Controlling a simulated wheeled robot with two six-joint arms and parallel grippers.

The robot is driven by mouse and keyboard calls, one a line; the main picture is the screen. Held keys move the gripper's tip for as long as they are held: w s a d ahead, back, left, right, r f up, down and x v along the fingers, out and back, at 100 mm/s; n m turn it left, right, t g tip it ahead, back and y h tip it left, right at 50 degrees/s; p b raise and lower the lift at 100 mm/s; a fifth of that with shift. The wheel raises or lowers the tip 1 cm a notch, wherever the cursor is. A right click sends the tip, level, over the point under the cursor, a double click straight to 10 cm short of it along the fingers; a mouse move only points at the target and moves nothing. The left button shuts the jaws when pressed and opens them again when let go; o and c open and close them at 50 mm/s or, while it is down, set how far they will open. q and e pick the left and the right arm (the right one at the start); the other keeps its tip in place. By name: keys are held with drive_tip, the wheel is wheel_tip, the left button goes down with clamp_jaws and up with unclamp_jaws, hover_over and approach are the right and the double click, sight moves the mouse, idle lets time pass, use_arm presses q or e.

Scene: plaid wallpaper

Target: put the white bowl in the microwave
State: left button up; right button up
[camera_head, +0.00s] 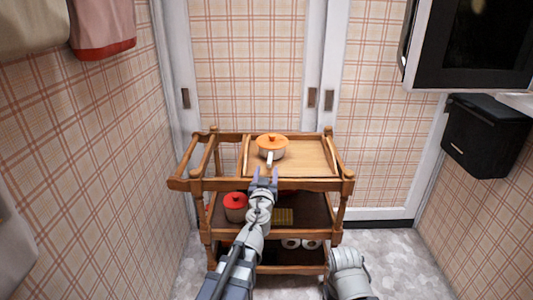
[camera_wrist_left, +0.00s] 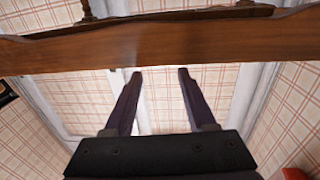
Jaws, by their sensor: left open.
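I cannot make out a white bowl in either view. A dark-fronted, pale-framed box (camera_head: 470,45) at the top right, cut off by the picture edge, may be the microwave; I cannot tell for sure. My left gripper (camera_head: 263,176) is open and empty at the near side of the wooden cart's top tray. In the left wrist view its two fingers (camera_wrist_left: 160,74) stand apart with nothing between them, and the cart's wooden rail (camera_wrist_left: 160,45) crosses just beyond the tips. Part of my right arm shows at the bottom, but not its gripper.
The wooden cart (camera_head: 345,187) carries an orange-lidded pot (camera_head: 271,143) on top and a red-lidded pot (camera_head: 235,206) on the middle shelf. White rolls (camera_head: 291,243) lie on the lowest shelf. A black box (camera_head: 485,135) hangs at right. Floor on the right is clear.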

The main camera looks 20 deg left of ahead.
sight(271, 152)
use_arm(q)
drive_tip(key=shift+w+a+f, duration=0.1)
drive_tip(key=shift+w+a, duration=0.2)
drive_tip(key=shift+w, duration=0.15)
drive_tip(key=shift+w+a, duration=0.2)
drive_tip(key=shift+w, duration=1.1)
drive_tip(key=shift+w+a, duration=0.15)
drive_tip(key=shift+w, duration=2.45)
drive_tip(key=shift+c, duration=0.2)
clamp_jaws()
